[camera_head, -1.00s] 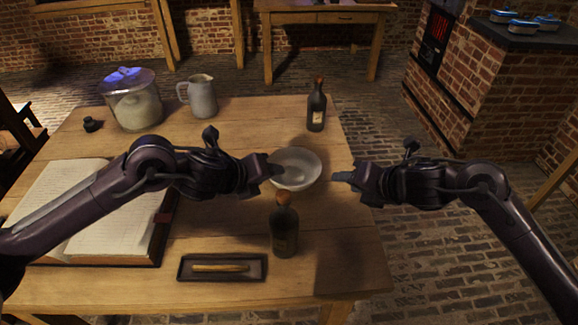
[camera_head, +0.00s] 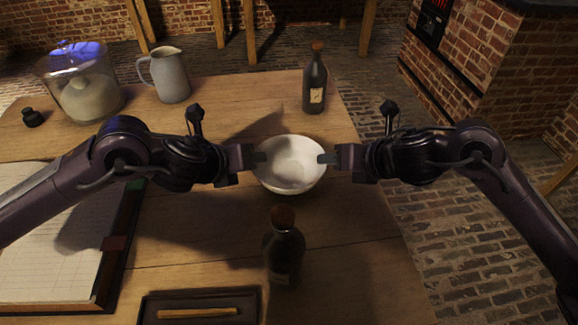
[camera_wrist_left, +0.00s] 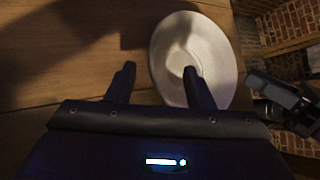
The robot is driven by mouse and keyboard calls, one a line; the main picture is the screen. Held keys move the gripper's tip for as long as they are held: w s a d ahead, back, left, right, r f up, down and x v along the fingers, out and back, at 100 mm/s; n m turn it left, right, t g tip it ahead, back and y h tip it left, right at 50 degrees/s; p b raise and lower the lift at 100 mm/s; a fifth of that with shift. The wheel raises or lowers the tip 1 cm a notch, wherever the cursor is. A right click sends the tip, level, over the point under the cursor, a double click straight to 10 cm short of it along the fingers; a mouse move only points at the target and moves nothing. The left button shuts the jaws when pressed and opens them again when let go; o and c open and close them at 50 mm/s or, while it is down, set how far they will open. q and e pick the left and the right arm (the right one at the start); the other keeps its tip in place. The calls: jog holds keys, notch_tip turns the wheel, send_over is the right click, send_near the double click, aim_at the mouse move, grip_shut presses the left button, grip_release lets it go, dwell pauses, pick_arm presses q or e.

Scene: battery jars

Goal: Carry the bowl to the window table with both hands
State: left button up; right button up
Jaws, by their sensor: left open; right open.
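A white bowl (camera_head: 290,170) stands upright on the wooden table and looks empty. My left gripper (camera_head: 262,157) is open at the bowl's left rim. In the left wrist view the bowl (camera_wrist_left: 180,45) lies beyond my left gripper (camera_wrist_left: 160,78), and one finger overlaps its rim while the other is outside it. My right gripper (camera_head: 326,158) is open at the bowl's right rim, its fingertips at or just over the edge. I cannot tell whether either gripper touches the bowl.
A corked dark bottle (camera_head: 284,250) stands close in front of the bowl, another bottle (camera_head: 315,82) behind it. An open book (camera_head: 50,240), a tray (camera_head: 150,310), a jug (camera_head: 168,78), a glass jar (camera_head: 85,85) and a small black pot (camera_head: 32,117) share the table (camera_head: 350,260).

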aim_at(289, 168)
pick_arm(q)
jog(key=x, duration=0.7)
jog(key=shift+w+f, duration=0.1)
jog(key=shift+w, duration=0.1)
pick_arm(e)
jog(key=x, duration=0.7)
jog(key=shift+w+a+f, duration=0.1)
pick_arm(q)
grip_shut()
pick_arm(e)
grip_shut()
